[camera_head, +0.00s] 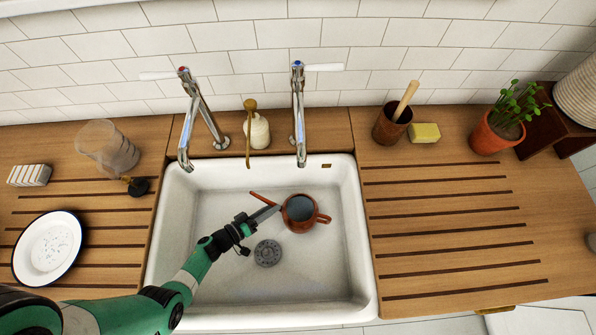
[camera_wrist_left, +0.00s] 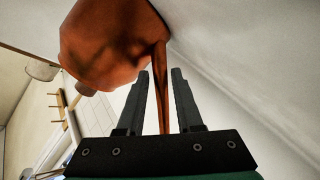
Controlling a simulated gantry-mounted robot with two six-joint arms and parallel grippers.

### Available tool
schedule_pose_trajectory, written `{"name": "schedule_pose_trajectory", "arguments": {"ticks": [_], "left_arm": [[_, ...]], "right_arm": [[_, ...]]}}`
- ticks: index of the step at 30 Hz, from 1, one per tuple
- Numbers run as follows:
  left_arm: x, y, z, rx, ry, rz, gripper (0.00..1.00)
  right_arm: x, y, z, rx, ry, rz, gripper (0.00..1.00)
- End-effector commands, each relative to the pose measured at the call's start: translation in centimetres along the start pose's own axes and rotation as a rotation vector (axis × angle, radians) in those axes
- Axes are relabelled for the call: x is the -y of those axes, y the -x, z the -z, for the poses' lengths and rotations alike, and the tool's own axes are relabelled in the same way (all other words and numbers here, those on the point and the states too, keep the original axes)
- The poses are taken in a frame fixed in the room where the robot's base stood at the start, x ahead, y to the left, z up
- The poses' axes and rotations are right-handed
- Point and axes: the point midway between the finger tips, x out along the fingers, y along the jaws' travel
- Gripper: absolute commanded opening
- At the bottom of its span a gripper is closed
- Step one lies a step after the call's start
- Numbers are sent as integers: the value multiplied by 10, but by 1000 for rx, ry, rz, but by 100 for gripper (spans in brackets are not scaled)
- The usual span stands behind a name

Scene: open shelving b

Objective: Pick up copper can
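The copper can (camera_head: 299,209) sits in the white sink, right of its middle, with a dark opening, a loop handle on its right and a thin spout (camera_head: 262,199) reaching to the upper left. My left gripper (camera_head: 274,209) is down in the sink at the can's left side. In the left wrist view the can's reddish-brown body (camera_wrist_left: 108,45) is above and left of the fingertips. A thin part of the can (camera_wrist_left: 161,95) runs down between the two fingers of the gripper (camera_wrist_left: 161,75), which stand apart with gaps on both sides. My right gripper is not seen.
The sink (camera_head: 215,280) has raised walls and a drain (camera_head: 267,253). Two taps (camera_head: 298,110) and a soap bottle (camera_head: 258,132) stand behind it. A plate (camera_head: 48,248) and glass jar (camera_head: 108,147) are left; a brush cup (camera_head: 391,122), yellow sponge (camera_head: 425,133) and potted plant (camera_head: 497,132) are right.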

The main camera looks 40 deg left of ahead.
Motion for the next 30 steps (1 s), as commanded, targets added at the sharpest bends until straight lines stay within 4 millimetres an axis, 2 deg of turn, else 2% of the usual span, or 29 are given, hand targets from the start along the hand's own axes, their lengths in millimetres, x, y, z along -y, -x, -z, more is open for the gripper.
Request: {"name": "schedule_pose_trajectory", "arguments": {"ticks": [5, 11, 30], "left_arm": [[0, 0, 1, -1, 0, 1, 35], [0, 0, 1, 0, 0, 1, 0], [0, 0, 0, 0, 0, 1, 0]], "right_arm": [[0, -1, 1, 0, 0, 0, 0], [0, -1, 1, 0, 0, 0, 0], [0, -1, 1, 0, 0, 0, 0]]}}
